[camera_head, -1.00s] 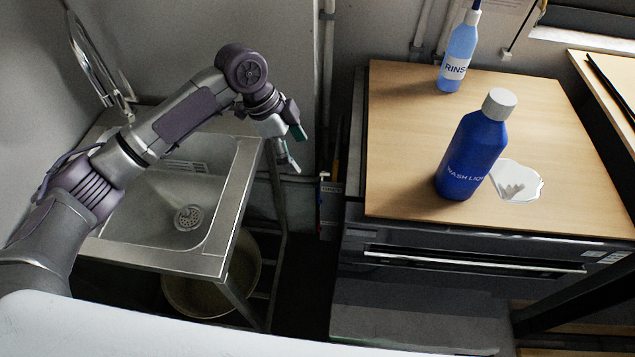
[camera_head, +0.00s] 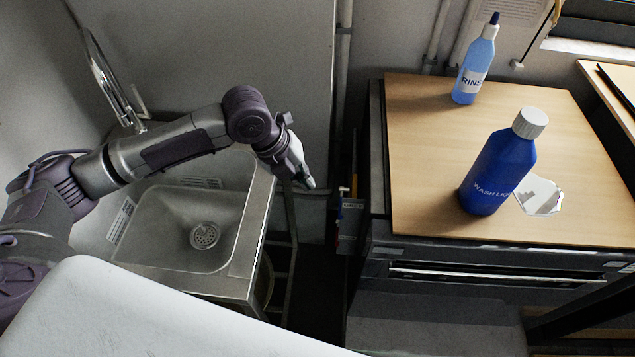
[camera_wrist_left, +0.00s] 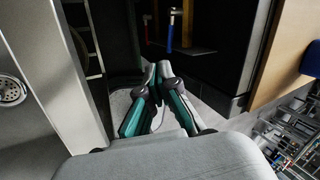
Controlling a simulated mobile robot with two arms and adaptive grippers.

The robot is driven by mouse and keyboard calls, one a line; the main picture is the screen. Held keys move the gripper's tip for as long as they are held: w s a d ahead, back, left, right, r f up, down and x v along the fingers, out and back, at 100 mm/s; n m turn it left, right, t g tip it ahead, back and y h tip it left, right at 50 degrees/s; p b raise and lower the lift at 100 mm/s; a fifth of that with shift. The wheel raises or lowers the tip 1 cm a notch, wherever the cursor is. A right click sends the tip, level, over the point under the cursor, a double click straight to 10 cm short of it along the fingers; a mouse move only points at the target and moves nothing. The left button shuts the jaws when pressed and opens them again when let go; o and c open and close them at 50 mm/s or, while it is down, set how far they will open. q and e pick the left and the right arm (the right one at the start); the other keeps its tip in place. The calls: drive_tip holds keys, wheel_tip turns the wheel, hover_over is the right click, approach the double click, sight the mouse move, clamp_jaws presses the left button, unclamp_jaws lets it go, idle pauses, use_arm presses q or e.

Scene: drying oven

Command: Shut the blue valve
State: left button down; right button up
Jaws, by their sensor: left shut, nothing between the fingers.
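A small blue upright part (camera_wrist_left: 170,36), which looks like the blue valve's handle, shows in the left wrist view on a dark panel beyond the fingertips. My left gripper (camera_head: 310,184) is shut and empty, pointing down in the gap between sink and counter. In the left wrist view its fingertips (camera_wrist_left: 158,68) meet below and left of the blue part, apart from it in the picture.
The steel sink (camera_head: 240,270) stands left of the gap. The wooden counter (camera_head: 425,150) on the right carries a blue wash bottle (camera_head: 495,170) and a pale rinse bottle (camera_head: 472,72). A red part (camera_wrist_left: 147,28) sits left of the blue one.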

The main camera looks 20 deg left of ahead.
use_arm(q)
drive_tip(key=d+x, duration=0.1)
drive_tip(key=x, duration=1.1)
drive_tip(key=shift+w+r, duration=0.25)
drive_tip(key=shift+w, duration=0.1)
use_arm(e)
drive_tip(key=shift+w+r, duration=0.15)
drive_tip(key=shift+r, duration=0.05)
drive_tip(key=shift+d, duration=0.2)
